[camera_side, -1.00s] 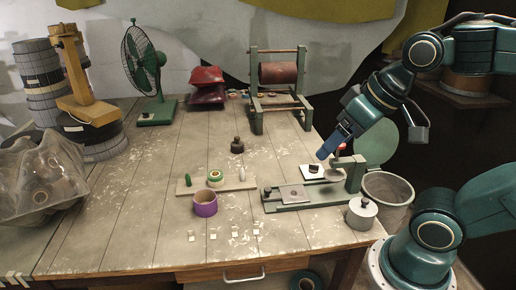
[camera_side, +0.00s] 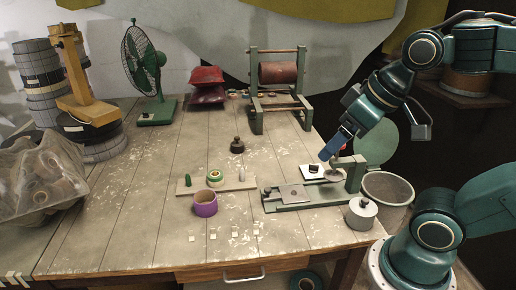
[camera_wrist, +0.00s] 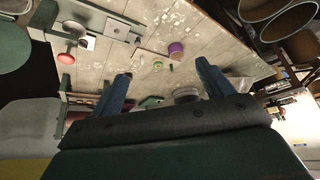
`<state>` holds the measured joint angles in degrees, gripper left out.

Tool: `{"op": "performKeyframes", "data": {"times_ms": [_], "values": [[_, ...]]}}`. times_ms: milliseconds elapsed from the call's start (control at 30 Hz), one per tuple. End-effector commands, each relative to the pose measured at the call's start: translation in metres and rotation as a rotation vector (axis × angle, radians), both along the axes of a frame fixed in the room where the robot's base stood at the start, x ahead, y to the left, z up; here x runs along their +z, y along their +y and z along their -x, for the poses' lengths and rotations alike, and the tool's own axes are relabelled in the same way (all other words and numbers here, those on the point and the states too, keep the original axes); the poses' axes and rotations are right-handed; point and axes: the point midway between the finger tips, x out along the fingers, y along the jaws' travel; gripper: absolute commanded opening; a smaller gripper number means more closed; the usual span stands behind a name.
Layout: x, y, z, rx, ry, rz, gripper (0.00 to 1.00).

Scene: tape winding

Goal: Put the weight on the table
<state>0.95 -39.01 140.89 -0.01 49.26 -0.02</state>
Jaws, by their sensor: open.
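Two knobbed cylinders look like weights, and I cannot tell which one the task means. A dark one (camera_side: 237,147) stands upright on the table (camera_side: 140,190), behind the wooden strip. A grey metal one (camera_side: 361,214) stands at the table's front right corner. My gripper (camera_side: 323,156) hangs over the right side of the table, near the green fixture (camera_side: 320,196) and apart from both weights. In the wrist view, my gripper (camera_wrist: 166,82) has its two blue fingers spread wide with nothing between them.
A purple roll (camera_side: 205,204) stands near a wooden strip (camera_side: 184,189) carrying a green tape roll (camera_side: 215,177). A winding frame (camera_side: 256,95), red pouches (camera_side: 206,85) and a green fan (camera_side: 157,112) stand at the back. A bin (camera_side: 388,190) stands right of the table. The left-middle tabletop is clear.

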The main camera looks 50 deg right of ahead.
Motion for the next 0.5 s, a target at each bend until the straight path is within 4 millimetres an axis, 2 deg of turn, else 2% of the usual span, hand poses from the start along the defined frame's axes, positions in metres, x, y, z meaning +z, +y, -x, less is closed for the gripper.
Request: {"op": "performKeyframes", "data": {"times_ms": [267, 500], "values": [[0.012, -0.013, -0.062, -0.046, -0.028, 0.001, 0.79], [0.014, -0.031, -0.123, -0.090, -0.061, 0.004, 0.79]]}}
